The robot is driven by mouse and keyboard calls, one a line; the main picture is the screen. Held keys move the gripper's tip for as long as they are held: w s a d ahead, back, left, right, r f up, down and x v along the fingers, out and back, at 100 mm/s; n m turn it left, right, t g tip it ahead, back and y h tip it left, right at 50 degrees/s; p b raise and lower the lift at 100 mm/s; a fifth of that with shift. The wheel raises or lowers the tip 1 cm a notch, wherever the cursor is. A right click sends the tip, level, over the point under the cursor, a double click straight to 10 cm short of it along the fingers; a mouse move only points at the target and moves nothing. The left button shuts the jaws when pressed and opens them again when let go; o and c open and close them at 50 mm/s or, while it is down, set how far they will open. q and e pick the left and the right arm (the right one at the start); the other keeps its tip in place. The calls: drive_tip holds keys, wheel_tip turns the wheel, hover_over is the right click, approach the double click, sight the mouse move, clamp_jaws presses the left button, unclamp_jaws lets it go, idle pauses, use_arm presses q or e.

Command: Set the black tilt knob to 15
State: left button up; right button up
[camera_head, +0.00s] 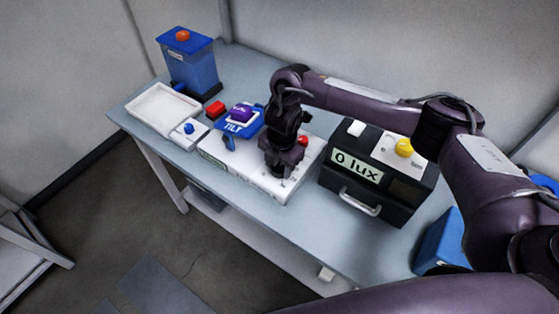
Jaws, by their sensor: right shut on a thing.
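My right gripper (281,168) points down onto the right part of a white panel (227,163) on the table. It is shut at the panel's face, where scale marks show around its fingers. The black tilt knob is hidden under the gripper, so I cannot read its setting. A blue unit marked TILT (235,127) with a purple block (241,113) on top sits at the panel's back left. My left gripper is not in view.
A black box (345,191) reading "0 lux", with a yellow knob (404,147) and front handle, stands right of the panel. A red button (303,140) is close by the gripper. A white tray (163,98) and blue bin (190,66) stand at left.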

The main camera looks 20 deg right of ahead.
drive_tip(key=shift+w+r+m+p, duration=0.25)
drive_tip(key=shift+m+p, duration=0.05)
drive_tip(key=shift+m, duration=0.3)
drive_tip(key=o, duration=0.7)
drive_tip(key=shift+o, duration=1.3)
drive_tip(key=shift+f, duration=0.1)
drive_tip(key=shift+s, duration=0.1)
drive_tip(key=shift+f, duration=0.1)
